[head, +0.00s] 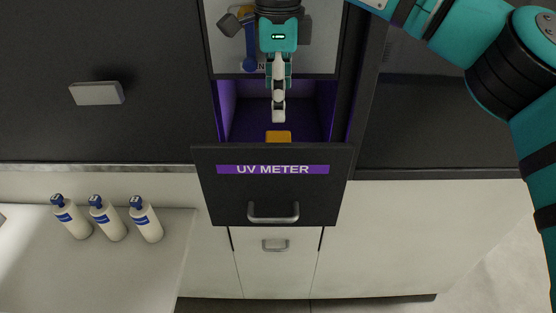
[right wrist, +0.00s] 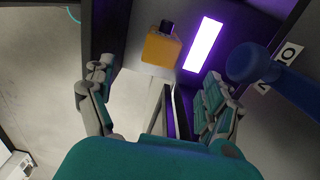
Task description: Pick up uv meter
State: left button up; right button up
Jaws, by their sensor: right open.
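The UV meter (head: 278,136) is a small yellow-orange block inside the open drawer (head: 272,205) labelled UV METER. In the head view only its top edge shows behind the drawer front. In the right wrist view the meter (right wrist: 161,50) shows a dark piece at one end. My right gripper (head: 278,112) is over the purple-lined drawer, just behind the meter in the head view. The right wrist view shows its fingers (right wrist: 155,100) spread apart and empty, with the meter beyond them. My left gripper is not in view.
A bright light strip (right wrist: 203,43) shows beside the meter. Three white bottles (head: 107,218) stand on the light counter (head: 165,265) at left. A shut lower drawer (head: 276,260) is below.

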aim_at(278, 139)
jog(key=f, duration=0.3)
jog(key=shift+w+f+p, duration=0.2)
jog(key=shift+f+p, duration=0.05)
jog(key=shift+p, duration=0.15)
notch_tip(278, 139, down, 3)
jog(key=shift+s+r+p, duration=0.1)
jog(key=shift+r+p, duration=0.05)
jog(key=shift+p, duration=0.55)
notch_tip(278, 139, down, 4)
jog(key=shift+r+p, duration=0.15)
jog(key=shift+p, duration=0.75)
jog(key=shift+f, duration=0.3)
jog(key=c, duration=1.7)
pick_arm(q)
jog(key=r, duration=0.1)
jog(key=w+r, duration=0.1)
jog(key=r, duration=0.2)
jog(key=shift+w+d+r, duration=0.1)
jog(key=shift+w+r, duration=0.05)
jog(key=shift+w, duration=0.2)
pick_arm(e)
grip_shut()
jog(key=shift+r, duration=0.15)
